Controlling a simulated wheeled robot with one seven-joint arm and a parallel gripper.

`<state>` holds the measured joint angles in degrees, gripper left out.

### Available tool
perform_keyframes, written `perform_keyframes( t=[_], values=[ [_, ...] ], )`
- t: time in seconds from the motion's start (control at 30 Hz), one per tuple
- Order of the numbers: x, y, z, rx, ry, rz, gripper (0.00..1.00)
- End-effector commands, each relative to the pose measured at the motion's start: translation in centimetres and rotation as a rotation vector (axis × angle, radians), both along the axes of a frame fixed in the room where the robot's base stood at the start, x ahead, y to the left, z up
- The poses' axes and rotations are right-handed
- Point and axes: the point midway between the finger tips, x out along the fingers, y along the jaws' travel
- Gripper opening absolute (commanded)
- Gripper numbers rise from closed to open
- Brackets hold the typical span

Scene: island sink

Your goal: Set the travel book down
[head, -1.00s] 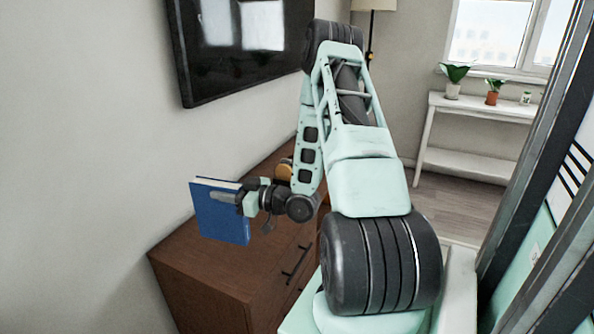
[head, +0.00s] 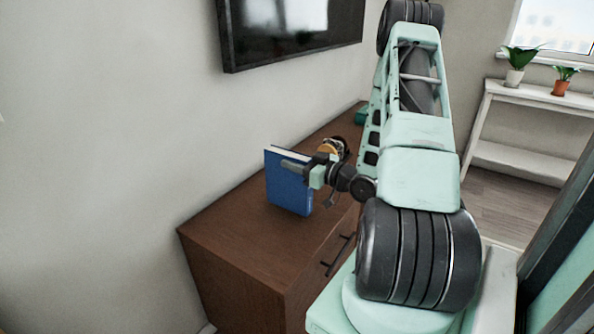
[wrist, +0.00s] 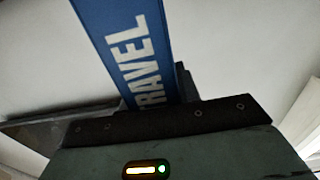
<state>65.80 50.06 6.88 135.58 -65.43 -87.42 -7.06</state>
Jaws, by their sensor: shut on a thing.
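The travel book (head: 286,184) is a blue hardback held upright over the brown wooden cabinet. Its blue spine with white lettering also shows in the wrist view (wrist: 128,50), standing out from the jaws. My gripper (head: 300,166) is shut on the book near its top edge, reaching in from the right. I cannot tell whether the book's lower edge touches the cabinet top (head: 235,226). The fingertips are mostly out of sight in the wrist view.
A round orange and dark object (head: 331,149) stands on the cabinet just behind my gripper, with a teal item (head: 361,117) farther back. A dark television (head: 290,30) hangs on the wall above. The cabinet top's near left part is bare.

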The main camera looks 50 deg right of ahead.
Motion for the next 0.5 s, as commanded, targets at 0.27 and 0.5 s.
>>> perform_keyframes(
  t=[0.27,0.5],
  values=[
    [0.0,0.0,-2.2,-0.001,-0.004,0.000,0.00],
    [0.0,0.0,-2.3,-0.002,-0.003,0.001,0.00]
  ],
)
